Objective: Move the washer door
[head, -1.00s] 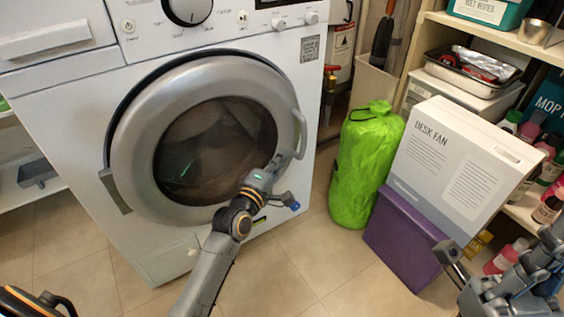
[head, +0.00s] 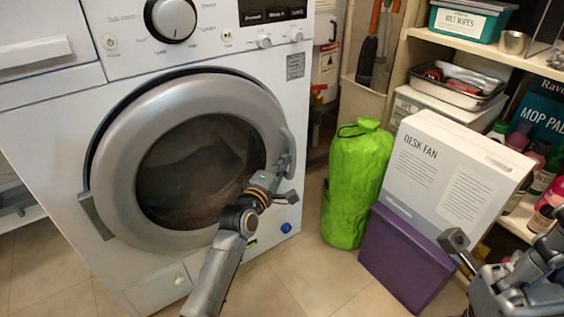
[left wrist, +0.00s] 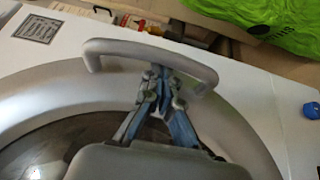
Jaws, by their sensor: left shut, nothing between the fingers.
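The washer door (head: 112,165) is a round silver ring with dark glass, on the front of the white washer (head: 55,125). A dark rim shows around its upper edge; I cannot tell whether it is slightly ajar. Its curved grey handle (head: 291,150) is on the right side and also shows in the left wrist view (left wrist: 120,47). My left gripper (head: 284,174) is at the handle's lower part. In the left wrist view its fingertips (left wrist: 157,76) are together beside the handle bar, with nothing between them. My right gripper (head: 456,243) shows partly at the lower right, away from the washer.
A green bag (head: 355,185), a purple bin (head: 400,262) and a desk fan box (head: 445,180) stand right of the washer. Shelves (head: 475,45) with bottles are at the far right. Some floor (head: 310,270) is free between washer and bin.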

